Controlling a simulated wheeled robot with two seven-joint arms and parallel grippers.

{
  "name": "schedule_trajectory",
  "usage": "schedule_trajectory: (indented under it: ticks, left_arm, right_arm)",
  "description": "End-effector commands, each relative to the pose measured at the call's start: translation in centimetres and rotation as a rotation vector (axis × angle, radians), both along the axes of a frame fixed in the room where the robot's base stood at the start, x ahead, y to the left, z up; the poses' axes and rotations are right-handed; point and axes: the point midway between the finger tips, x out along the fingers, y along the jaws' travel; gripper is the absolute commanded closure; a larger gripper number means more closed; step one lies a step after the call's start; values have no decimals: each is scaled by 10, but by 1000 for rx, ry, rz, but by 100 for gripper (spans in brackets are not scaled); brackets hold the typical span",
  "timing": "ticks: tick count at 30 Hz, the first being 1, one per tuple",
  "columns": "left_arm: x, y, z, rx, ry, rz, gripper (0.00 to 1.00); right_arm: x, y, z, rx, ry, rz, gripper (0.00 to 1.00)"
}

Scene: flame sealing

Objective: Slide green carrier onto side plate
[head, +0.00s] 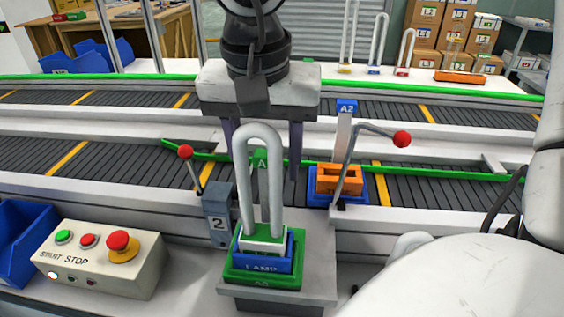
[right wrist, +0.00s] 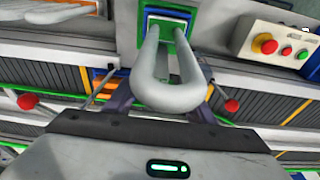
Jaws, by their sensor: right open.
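The green carrier (head: 262,278) sits on the grey side plate (head: 318,262) in front of the near conveyor, close to the plate's front edge. It holds a blue base marked LAMP (head: 262,265) with an upright white U-shaped tube (head: 246,190). The tube also shows in the right wrist view (right wrist: 165,95). My right gripper (head: 262,155) is open, pointing down, with its dark fingers left and right of the tube in the head view. The fingers look apart from the tube; whether one touches it is hard to tell. My left gripper is out of view.
A red-knobbed lever (head: 186,152) and a post marked 2 (head: 217,225) stand left of the carrier. An orange block (head: 340,180) in a blue carrier and another red-knobbed lever (head: 402,139) are right. A button box (head: 100,258) stands front left.

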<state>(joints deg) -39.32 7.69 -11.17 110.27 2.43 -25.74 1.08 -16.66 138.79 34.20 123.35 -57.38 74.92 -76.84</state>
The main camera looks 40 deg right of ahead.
Motion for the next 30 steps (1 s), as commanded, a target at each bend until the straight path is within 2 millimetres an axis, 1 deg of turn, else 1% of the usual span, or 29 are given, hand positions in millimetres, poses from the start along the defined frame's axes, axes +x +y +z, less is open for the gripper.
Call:
schedule_trajectory:
  ticks: [8, 9, 10, 13, 22, 30]
  left_arm:
    - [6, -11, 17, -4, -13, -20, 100]
    - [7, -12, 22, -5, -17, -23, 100]
    - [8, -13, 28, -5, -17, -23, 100]
    - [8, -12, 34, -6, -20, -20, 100]
    - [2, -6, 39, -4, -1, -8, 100]
    - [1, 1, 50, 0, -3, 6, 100]
  right_arm:
    - [0, 0, 0, 0, 0, 0, 50]
    - [0, 0, 2, 0, 0, 0, 50]
    - [0, 0, 8, 0, -1, 0, 50]
    - [0, 0, 16, 1, -1, -1, 50]
    - [0, 0, 41, -1, -1, 0, 50]
    - [0, 0, 62, -1, -1, 0, 50]
